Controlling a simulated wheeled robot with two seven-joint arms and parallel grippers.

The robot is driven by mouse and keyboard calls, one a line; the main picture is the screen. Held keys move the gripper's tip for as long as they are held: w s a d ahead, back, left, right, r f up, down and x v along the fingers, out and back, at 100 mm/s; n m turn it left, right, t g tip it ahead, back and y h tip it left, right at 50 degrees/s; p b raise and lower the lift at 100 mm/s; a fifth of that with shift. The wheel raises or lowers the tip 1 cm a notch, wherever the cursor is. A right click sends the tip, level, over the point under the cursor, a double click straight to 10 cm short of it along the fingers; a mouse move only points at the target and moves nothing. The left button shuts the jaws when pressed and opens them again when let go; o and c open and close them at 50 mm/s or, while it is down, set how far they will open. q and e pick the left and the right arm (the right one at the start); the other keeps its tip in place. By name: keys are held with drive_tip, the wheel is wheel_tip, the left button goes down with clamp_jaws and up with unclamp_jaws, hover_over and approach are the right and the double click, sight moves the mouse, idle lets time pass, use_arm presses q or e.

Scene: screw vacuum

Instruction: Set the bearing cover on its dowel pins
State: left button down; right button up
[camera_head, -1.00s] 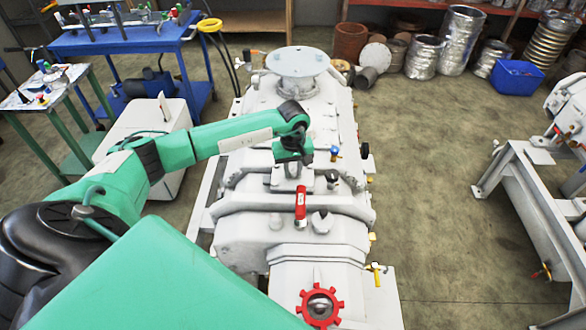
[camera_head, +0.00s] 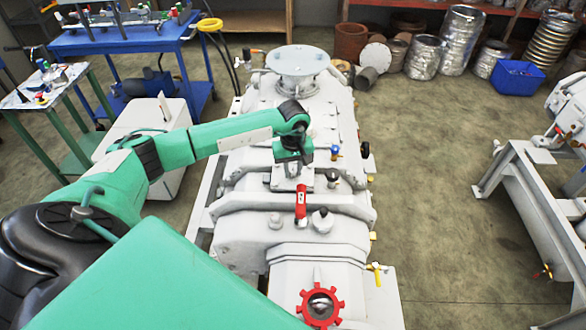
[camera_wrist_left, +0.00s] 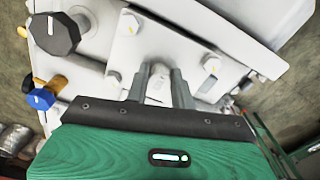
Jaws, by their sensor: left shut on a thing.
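My left gripper (camera_head: 291,168) is over the middle of the long white machine (camera_head: 300,225). In the left wrist view its two grey fingers (camera_wrist_left: 161,82) are shut on a small pale knob or post of a light grey plate (camera_wrist_left: 196,88), which looks to be the bearing cover. In the head view the cover (camera_head: 283,186) shows under the gripper, on or just above the machine's top. Bolt heads (camera_wrist_left: 128,22) show close to the cover. The dowel pins cannot be made out, and any gap under the cover is hidden. My right gripper is not in view.
A red handle (camera_head: 301,201) and a dark-topped knob (camera_head: 332,177) stand close to the cover. A blue-capped valve (camera_head: 335,151) is to its right, and a red handwheel (camera_head: 320,306) is at the near end. Open floor (camera_head: 430,200) lies to the right.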

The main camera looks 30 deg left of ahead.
sight(293, 170)
use_arm(q)
drive_tip(key=shift+w+b, duration=0.1)
drive_tip(key=shift+b, duration=0.25)
idle(0.3)
drive_tip(key=c, duration=1.1)
unclamp_jaws()
drive_tip(key=shift+r+p, duration=0.95)
drive_tip(key=shift+r, duration=2.1)
